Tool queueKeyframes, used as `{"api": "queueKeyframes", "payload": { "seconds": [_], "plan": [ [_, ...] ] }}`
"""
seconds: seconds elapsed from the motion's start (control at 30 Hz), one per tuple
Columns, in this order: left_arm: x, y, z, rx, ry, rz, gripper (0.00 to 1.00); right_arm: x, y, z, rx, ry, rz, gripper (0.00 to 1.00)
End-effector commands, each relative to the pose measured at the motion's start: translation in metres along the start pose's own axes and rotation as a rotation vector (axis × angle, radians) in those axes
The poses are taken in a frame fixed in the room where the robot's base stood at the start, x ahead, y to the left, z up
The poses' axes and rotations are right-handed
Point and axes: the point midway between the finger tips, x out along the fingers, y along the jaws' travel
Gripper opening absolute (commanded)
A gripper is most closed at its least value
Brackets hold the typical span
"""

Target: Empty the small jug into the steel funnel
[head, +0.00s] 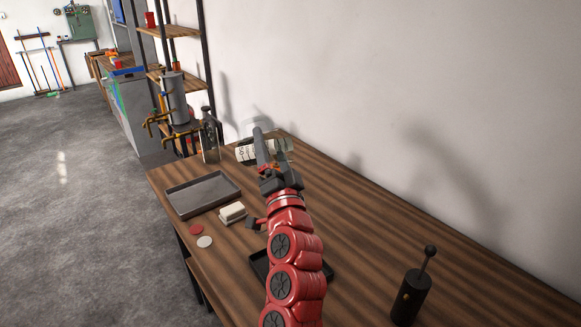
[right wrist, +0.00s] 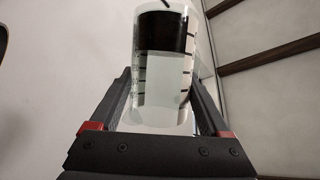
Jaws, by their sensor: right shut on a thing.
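The small jug, a clear vessel with dark graduation marks, is between the fingers of my right gripper (head: 262,148) at the far end of the table. My right gripper is shut on it. The jug's pale marked side (head: 246,153) shows left of the fingers in the head view, and its clear wall shows to their right. In the right wrist view the jug (right wrist: 164,90) stands between both fingers, with a dark band in its upper part; I cannot tell its contents. The fingers partly hide it in the head view. I cannot make out the steel funnel. My left gripper is out of view.
A grey tray (head: 203,194), a white block (head: 232,213) and red and pale discs (head: 204,241) lie along the table's left side. A dark bottle-like thing (head: 209,136) stands behind the tray. A black knobbed cylinder (head: 410,296) stands front right. The table's right-hand middle is clear.

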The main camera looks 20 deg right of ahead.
Motion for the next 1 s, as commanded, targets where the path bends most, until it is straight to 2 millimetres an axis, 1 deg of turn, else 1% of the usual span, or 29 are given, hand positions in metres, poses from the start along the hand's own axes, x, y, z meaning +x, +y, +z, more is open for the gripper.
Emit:
{"api": "queueKeyframes", "payload": {
  "seconds": [0.27, 0.63, 1.0],
  "plan": [
    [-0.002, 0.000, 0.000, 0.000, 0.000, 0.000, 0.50, 0.000, 0.000, 0.000, 0.005, 0.005, -0.003, 0.03],
    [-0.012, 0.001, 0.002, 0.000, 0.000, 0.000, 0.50, -0.001, 0.001, -0.001, 0.045, 0.041, -0.020, 0.03],
    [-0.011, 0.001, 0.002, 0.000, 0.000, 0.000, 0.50, -0.001, 0.000, -0.002, 0.050, 0.045, -0.022, 0.03]
  ]
}}
